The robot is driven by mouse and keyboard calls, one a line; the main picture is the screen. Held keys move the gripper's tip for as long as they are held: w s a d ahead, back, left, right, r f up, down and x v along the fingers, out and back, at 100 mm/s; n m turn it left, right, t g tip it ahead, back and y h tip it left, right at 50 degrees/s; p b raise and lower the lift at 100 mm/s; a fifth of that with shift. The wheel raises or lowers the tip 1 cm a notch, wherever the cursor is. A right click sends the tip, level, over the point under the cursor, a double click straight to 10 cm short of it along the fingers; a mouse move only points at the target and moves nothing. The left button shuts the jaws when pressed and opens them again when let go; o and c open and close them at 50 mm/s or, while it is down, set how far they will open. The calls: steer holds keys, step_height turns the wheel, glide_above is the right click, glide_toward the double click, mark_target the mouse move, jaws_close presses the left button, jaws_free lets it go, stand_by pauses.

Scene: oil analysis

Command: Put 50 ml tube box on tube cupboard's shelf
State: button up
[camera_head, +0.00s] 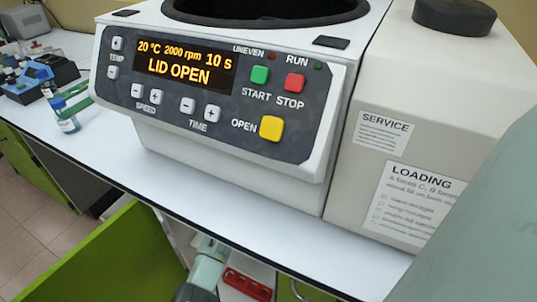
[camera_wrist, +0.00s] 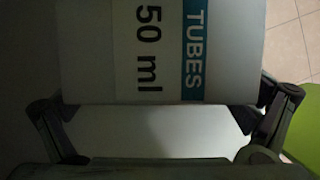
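The 50 ml tube box (camera_wrist: 100,60) fills the upper middle of the wrist view. It is white, with a blue "TUBES" strip and "50 ml" print, both turned sideways. My gripper (camera_wrist: 162,100) has one finger against each side of the box and appears shut on it. The fingertips are partly hidden by the box. In the head view, my arm reaches below the counter at an open cupboard with a green door (camera_head: 105,262). The box does not show there. The cupboard's shelf is mostly hidden by the counter, so I cannot tell whether the box touches it.
A centrifuge (camera_head: 235,165) reading "LID OPEN" stands on the white counter (camera_head: 215,195) above the cupboard. A red rack (camera_head: 247,285) lies inside the cupboard, right of my arm. The green door shows at right in the wrist view (camera_wrist: 297,130). Small bottles stand at the far left.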

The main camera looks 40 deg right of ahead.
steer(key=shift+w+d+r+b, duration=0.1)
steer(key=shift+w+r+b, duration=0.15)
steer(key=shift+r+b, duration=0.3)
steer(key=w+b, duration=0.4)
steer(key=w, duration=0.7)
steer(key=shift+w+a, duration=0.2)
steer(key=shift+w, duration=0.3)
